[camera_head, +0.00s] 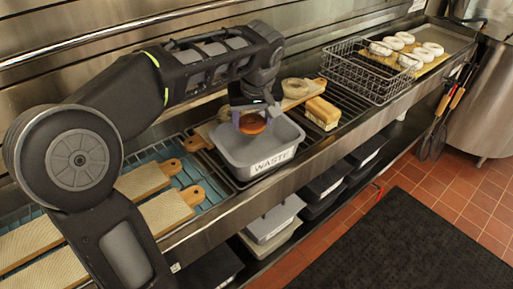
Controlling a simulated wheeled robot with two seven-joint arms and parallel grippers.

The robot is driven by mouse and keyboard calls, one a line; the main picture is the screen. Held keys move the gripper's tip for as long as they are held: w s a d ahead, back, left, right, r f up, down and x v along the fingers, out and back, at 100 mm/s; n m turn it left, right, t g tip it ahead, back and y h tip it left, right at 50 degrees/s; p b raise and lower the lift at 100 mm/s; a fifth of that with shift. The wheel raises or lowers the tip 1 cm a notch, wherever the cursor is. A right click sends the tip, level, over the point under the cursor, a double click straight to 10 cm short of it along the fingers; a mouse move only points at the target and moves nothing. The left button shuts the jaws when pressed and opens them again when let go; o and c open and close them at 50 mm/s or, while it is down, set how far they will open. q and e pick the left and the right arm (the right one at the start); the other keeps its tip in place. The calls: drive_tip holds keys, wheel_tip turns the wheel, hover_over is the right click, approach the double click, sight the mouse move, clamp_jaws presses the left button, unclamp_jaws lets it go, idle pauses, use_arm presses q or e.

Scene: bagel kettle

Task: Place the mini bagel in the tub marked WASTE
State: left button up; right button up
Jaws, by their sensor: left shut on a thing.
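The mini bagel (252,123) is a small orange-brown round. My left gripper (250,112) is shut on it and holds it over the grey tub marked WASTE (270,163), near the tub's back left part. The bagel appears at about rim height; I cannot tell whether it touches the tub. The tub stands on the metal counter with its label facing front, and the part of its inside that shows looks empty. My right gripper is not in view.
Wooden boards (172,212) lie on the left. Behind the tub is a board with a pale ring (295,88); right of it sits a loaf-like block (322,110). A wire basket (365,75) and white rings (432,48) are farther right. Lidded tubs (272,220) fill the lower shelf.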

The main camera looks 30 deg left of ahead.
use_arm(q)
drive_tip(key=shift+s+d+r, duration=0.1)
drive_tip(key=shift+s+d, duration=0.05)
drive_tip(key=shift+s, duration=0.05)
hover_over(252, 155)
drive_tip(key=s+d, duration=0.1)
drive_tip(key=shift+f, duration=3.2)
drive_tip(key=shift+s+f, duration=0.1)
drive_tip(key=shift+f, duration=1.75)
drive_tip(key=shift+f, duration=0.2)
drive_tip(key=o, duration=1.3)
drive_tip(key=shift+o, duration=0.2)
drive_tip(key=shift+r, duration=0.1)
